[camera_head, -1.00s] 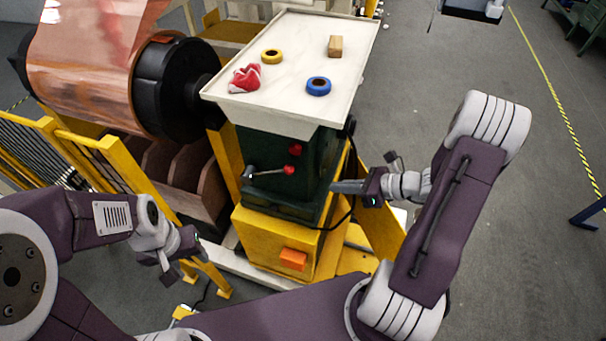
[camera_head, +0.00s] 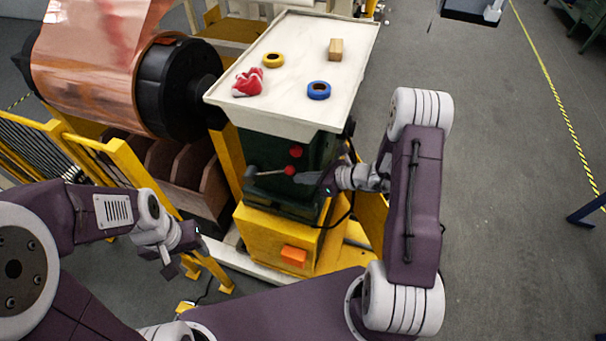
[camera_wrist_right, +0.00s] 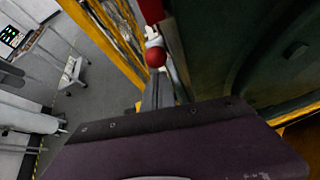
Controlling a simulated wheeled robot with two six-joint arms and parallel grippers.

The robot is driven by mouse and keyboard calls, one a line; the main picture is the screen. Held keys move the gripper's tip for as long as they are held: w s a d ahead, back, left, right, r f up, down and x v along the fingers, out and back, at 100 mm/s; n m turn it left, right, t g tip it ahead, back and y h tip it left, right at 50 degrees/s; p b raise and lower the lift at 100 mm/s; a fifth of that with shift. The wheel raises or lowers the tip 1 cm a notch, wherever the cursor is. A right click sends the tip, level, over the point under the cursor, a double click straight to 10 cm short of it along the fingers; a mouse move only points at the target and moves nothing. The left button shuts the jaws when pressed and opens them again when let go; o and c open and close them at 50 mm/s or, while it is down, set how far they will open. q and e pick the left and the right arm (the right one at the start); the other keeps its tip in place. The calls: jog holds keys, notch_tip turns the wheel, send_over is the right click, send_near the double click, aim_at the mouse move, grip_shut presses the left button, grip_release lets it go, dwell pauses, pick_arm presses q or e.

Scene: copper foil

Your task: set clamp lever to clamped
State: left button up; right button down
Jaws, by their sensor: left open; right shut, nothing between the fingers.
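The clamp lever (camera_head: 268,173) is a thin metal rod on the front of the dark green machine housing (camera_head: 270,198), with its pivot at the left and a red ball knob (camera_head: 290,171) at its right end. It lies nearly horizontal. My right gripper (camera_head: 300,178) is shut and empty, its fingertips beside the red knob. In the right wrist view the shut fingers (camera_wrist_right: 158,92) point at a red ball (camera_wrist_right: 156,57); I cannot tell whether they touch it. My left gripper (camera_head: 168,262) is open and empty, low at the left, away from the lever.
A second red knob (camera_head: 296,152) sits just above the lever's knob. A white tray top (camera_head: 300,60) holds tape rolls, a red cloth and a wooden block. An orange box (camera_head: 293,257) is on the yellow base. Yellow fencing (camera_head: 125,165) and the copper roll (camera_head: 95,65) stand left.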

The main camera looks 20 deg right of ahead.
jog(key=shift+w, duration=0.1)
jog(key=r, duration=0.1)
jog(key=a+r+p, duration=0.1)
jog(key=shift+w+r, duration=0.3)
pick_arm(q)
jog(key=shift+r, duration=0.45)
pick_arm(e)
jog(key=shift+f, duration=0.15)
